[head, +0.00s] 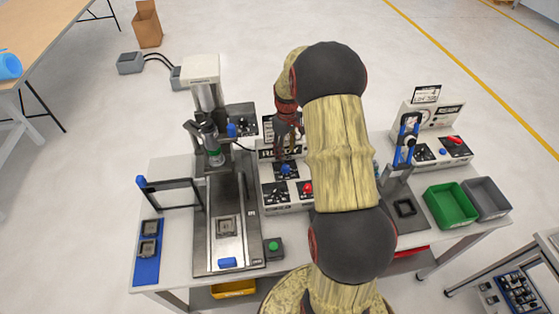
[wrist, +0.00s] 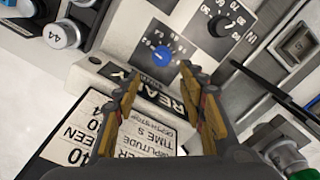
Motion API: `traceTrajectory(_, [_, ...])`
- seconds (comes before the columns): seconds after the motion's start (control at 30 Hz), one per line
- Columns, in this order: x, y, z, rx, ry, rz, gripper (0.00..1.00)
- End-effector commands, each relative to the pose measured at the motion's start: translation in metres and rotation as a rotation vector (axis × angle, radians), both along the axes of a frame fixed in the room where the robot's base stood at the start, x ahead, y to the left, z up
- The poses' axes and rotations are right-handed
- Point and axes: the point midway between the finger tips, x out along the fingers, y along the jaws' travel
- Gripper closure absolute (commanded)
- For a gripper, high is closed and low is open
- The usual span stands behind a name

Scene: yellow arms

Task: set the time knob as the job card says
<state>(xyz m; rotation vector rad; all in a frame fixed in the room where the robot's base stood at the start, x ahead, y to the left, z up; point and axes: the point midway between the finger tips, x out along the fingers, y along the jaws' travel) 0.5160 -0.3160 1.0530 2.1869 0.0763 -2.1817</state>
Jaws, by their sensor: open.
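A blue knob (wrist: 157,57) with a pointer and dial marks sits on the control box's panel in the wrist view; it also shows in the head view (head: 287,170). I cannot read its setting or label. My gripper (wrist: 160,74) is open, its fingertips apart on either side of the view just short of this knob, with nothing between them. In the head view my gripper (head: 288,128) is above the panel. The job card (wrist: 112,132), white with black print, is partly covered by my fingers; "TIME S", "AMPLITUDE" and "40" are legible.
A black knob (wrist: 222,25) with its own dial lies beside the blue one. A red button (head: 306,188) is on the same box. A press (head: 206,100) stands to the left, another station (head: 432,118) to the right. Green (head: 450,206) and grey bins are at the right.

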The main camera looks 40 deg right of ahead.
Motion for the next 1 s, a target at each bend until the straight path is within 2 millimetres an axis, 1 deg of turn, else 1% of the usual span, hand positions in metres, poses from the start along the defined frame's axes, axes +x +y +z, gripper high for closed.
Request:
traceTrajectory(0.03, [-0.003,0.002,-0.003,0.004,0.005,0.023,0.59])
traceTrajectory(0.17, [-0.003,0.002,-0.008,0.003,0.004,0.055,0.59])
traceTrajectory(0.23, [-0.003,0.002,-0.015,0.003,0.006,0.057,0.59])
traceTrajectory(0.5, [-0.003,0.002,-0.055,0.004,0.006,0.054,0.59])
traceTrajectory(0.7, [-0.003,0.002,-0.076,0.004,0.005,0.054,0.59])
traceTrajectory(0.8, [-0.003,0.002,-0.08,0.004,0.004,0.054,0.59])
traceTrajectory(1.0, [-0.003,0.002,-0.081,0.003,0.004,0.053,0.59])
